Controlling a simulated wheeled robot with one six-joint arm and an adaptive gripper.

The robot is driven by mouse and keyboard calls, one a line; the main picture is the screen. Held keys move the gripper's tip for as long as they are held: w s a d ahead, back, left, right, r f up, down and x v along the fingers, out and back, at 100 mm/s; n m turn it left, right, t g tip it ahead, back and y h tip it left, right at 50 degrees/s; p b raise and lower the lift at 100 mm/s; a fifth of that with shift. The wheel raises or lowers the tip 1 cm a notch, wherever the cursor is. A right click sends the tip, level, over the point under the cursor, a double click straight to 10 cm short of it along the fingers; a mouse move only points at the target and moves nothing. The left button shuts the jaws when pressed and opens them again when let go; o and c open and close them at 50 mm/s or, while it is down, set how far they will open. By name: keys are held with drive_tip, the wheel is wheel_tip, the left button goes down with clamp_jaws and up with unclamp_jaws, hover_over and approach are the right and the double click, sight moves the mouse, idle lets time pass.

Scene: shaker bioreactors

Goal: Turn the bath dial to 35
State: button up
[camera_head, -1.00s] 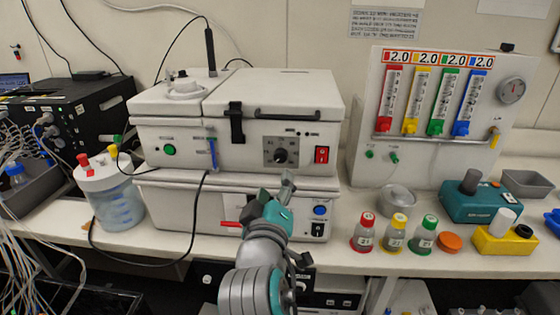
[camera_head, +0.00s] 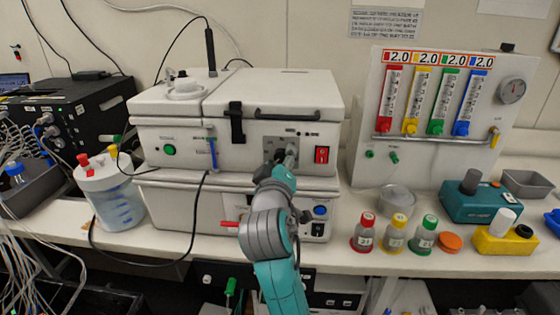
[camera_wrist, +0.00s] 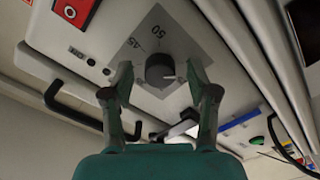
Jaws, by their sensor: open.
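The bath dial (camera_wrist: 160,70) is a dark round knob on a grey scale plate (camera_wrist: 178,38) on the front of the white bath unit (camera_head: 290,95). In the wrist view the marks 45 and 50 show on the plate; the rest of the scale is hard to read. My gripper (camera_wrist: 158,78) is open, with one finger on each side of the dial. I cannot tell whether the fingers touch it. In the head view my gripper (camera_head: 281,158) is in front of the plate and hides most of the dial.
A red switch (camera_head: 321,155) sits just right of the plate; it also shows in the wrist view (camera_wrist: 75,10). A black handle (camera_head: 287,115) runs above the plate. A black latch (camera_head: 236,122) is to the left. Several capped bottles (camera_head: 394,235) stand on the bench to the right.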

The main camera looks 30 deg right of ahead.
clamp_jaws()
drive_tip(key=shift+m, duration=0.3)
